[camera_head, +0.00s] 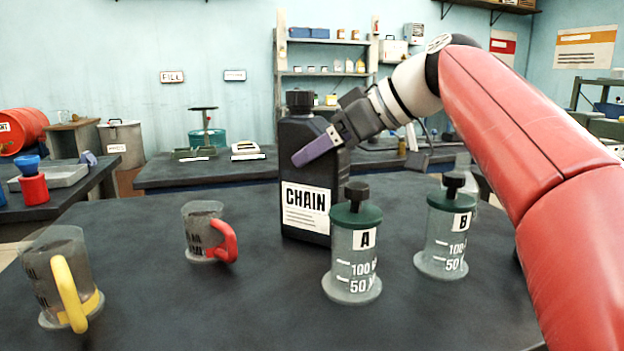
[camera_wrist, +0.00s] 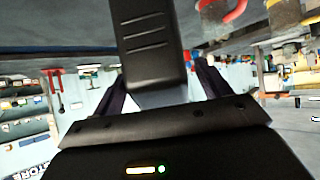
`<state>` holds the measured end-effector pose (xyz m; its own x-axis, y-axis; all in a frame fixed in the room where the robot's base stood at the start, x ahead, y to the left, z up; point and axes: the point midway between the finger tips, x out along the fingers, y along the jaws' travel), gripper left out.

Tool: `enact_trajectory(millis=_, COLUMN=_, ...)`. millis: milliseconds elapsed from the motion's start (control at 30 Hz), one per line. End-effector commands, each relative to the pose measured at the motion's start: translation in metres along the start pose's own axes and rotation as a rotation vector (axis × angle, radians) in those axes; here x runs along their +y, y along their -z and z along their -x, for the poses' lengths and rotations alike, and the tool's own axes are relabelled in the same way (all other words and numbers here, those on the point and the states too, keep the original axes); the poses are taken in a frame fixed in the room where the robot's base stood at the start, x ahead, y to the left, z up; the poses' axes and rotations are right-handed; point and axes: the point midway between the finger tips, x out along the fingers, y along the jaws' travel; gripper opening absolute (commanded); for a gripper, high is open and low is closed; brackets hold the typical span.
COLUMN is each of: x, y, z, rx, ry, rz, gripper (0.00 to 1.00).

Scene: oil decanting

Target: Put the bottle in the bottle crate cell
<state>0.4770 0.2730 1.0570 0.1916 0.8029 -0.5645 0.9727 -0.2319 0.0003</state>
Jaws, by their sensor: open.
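A tall black bottle (camera_head: 305,208) with a white "CHAIN" label and black cap stands upright on the dark table. My gripper (camera_head: 316,148) reaches in from the right at the bottle's upper body, below the cap. One purple finger crosses in front of the bottle; the other is hidden in the head view. In the wrist view the dark ribbed bottle (camera_wrist: 148,40) runs between the two purple fingers, which are open. Contact between fingers and bottle cannot be made out. I cannot identify a bottle crate in either view.
Two green-lidded measuring vessels, A (camera_head: 356,250) and B (camera_head: 446,235), stand close to the right of the bottle. A red-handled jug (camera_head: 205,232) and a yellow-handled jug (camera_head: 62,280) stand to its left. The table (camera_head: 240,315) is clear in front.

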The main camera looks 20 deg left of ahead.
Motion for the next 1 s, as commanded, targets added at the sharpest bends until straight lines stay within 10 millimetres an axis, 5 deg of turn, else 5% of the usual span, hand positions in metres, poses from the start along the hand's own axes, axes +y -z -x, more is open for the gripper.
enact_trajectory(millis=167, x=0.0, y=0.0, z=-0.021, rx=-0.001, ry=0.0, rz=-0.001, gripper=0.76)
enact_trajectory(millis=433, x=0.0, y=0.0, z=-0.024, rx=0.0, ry=-0.001, rz=-0.001, gripper=0.76)
enact_trajectory(millis=1000, x=0.0, y=0.0, z=-0.023, rx=0.0, ry=-0.001, rz=-0.001, gripper=0.02)
